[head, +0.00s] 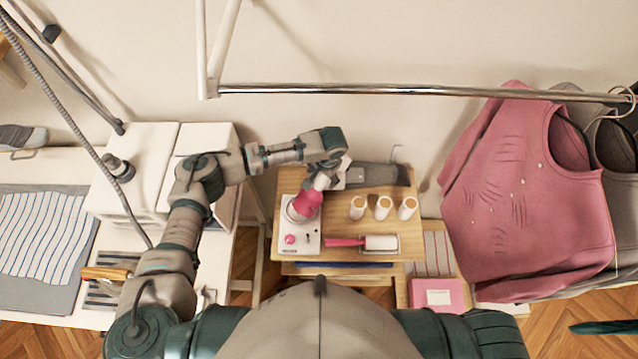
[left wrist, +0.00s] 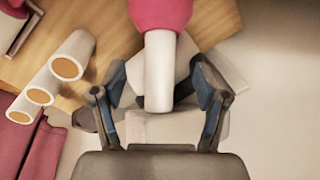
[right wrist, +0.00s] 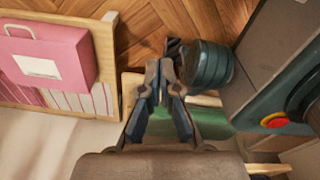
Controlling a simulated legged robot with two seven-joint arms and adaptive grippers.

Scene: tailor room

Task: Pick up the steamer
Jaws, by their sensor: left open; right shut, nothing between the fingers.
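The steamer (head: 306,204) has a pink body and a white handle, and sits on a white base (head: 302,240) on the small wooden table (head: 345,262). My left gripper (head: 333,182) is at the handle end of the steamer. In the left wrist view, the white handle of the steamer (left wrist: 159,70) lies between the spread fingers of my left gripper (left wrist: 159,95), with space on both sides. The pink part is beyond the fingertips. My right gripper (right wrist: 160,75) is shut and empty in the right wrist view, away from the steamer.
Several white rolls (head: 382,208) and a pink-handled lint roller (head: 362,243) are on the same table. A pink sweater (head: 530,195) hangs from the metal rail (head: 400,90) at right. A pink box (head: 437,295) is lower right.

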